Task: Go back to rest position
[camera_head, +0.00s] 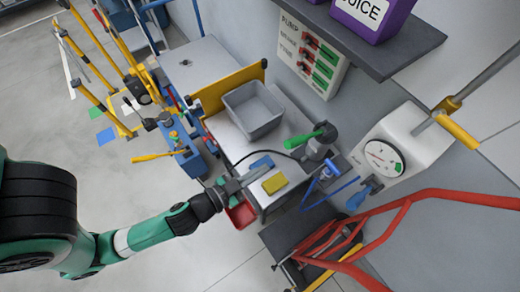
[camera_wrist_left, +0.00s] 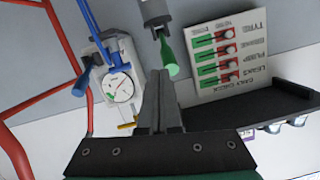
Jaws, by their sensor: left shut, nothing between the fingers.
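My left arm, green and black, reaches in from the left in the head view. Its gripper (camera_head: 258,172) is shut and empty over the near end of the white workbench, beside a blue item and a yellow sponge-like block (camera_head: 275,183). In the left wrist view the two fingers of the gripper (camera_wrist_left: 161,75) are together with nothing held. A green-handled tool (camera_head: 305,139) is nearby; its green handle also shows just beyond the fingertips in the wrist view (camera_wrist_left: 168,58). My right gripper is in neither view.
A grey bin (camera_head: 252,110) stands on the workbench. A red tray (camera_head: 241,214) is close below my gripper. A white gauge unit (camera_head: 402,146), red cart rails (camera_head: 400,215) and a dark shelf (camera_head: 385,50) are to the right. The floor at lower left is open.

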